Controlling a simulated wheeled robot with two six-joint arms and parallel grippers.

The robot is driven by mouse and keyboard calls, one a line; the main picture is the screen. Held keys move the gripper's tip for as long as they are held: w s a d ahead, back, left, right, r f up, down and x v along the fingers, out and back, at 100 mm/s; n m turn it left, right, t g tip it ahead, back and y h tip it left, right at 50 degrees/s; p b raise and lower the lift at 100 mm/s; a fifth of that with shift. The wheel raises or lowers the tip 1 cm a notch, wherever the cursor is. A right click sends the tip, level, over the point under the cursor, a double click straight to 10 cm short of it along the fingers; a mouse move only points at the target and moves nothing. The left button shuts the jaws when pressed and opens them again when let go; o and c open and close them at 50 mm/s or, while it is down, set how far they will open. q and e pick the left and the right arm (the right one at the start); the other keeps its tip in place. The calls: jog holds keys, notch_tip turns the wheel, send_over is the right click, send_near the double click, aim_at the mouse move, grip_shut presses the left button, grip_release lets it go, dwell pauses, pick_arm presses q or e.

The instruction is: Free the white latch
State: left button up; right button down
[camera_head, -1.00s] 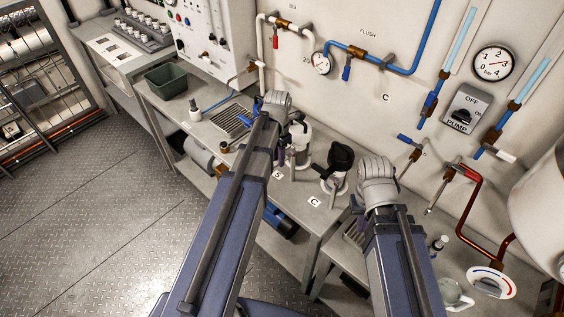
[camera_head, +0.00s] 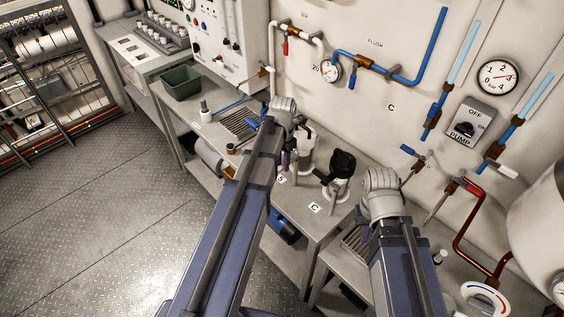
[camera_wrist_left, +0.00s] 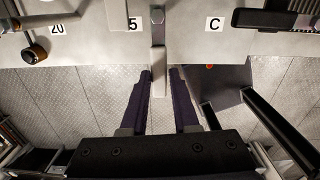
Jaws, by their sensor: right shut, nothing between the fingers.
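I cannot pick out the white latch with certainty. In the left wrist view a pale upright bar (camera_wrist_left: 158,58) with a dark top part stands at the bench edge by the label "5". My left gripper (camera_wrist_left: 162,73) is open, its two purple fingers apart, with the bar's lower end near the gap between the tips. I cannot tell whether they touch it. In the head view my left gripper (camera_head: 286,160) is beside a white canister (camera_head: 306,150), largely hidden by my arm. My right gripper (camera_head: 361,238) is shut and empty over the lower right bench, mostly hidden by my wrist.
A green bin (camera_head: 181,83) sits at the bench's left. Pipes, valves and a gauge (camera_head: 498,76) line the wall. A dark knob (camera_wrist_left: 36,52) is near the "20" label. Floor at left is clear.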

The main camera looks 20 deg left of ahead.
pick_arm(q)
jog(key=o, duration=0.4)
jog(key=shift+s+d, duration=0.2)
jog(key=shift+d, duration=0.1)
jog(key=shift+o, duration=0.2)
jog(key=shift+a, duration=0.1)
jog(key=shift+w+r, duration=0.1)
jog(key=shift+r+p, duration=0.5)
jog(key=shift+p, duration=0.1)
notch_tip(320, 180, up, 7)
jog(key=p, duration=0.6)
jog(key=shift+f+p, duration=0.15)
jog(key=shift+p, duration=0.2)
jog(key=shift+f, duration=0.1)
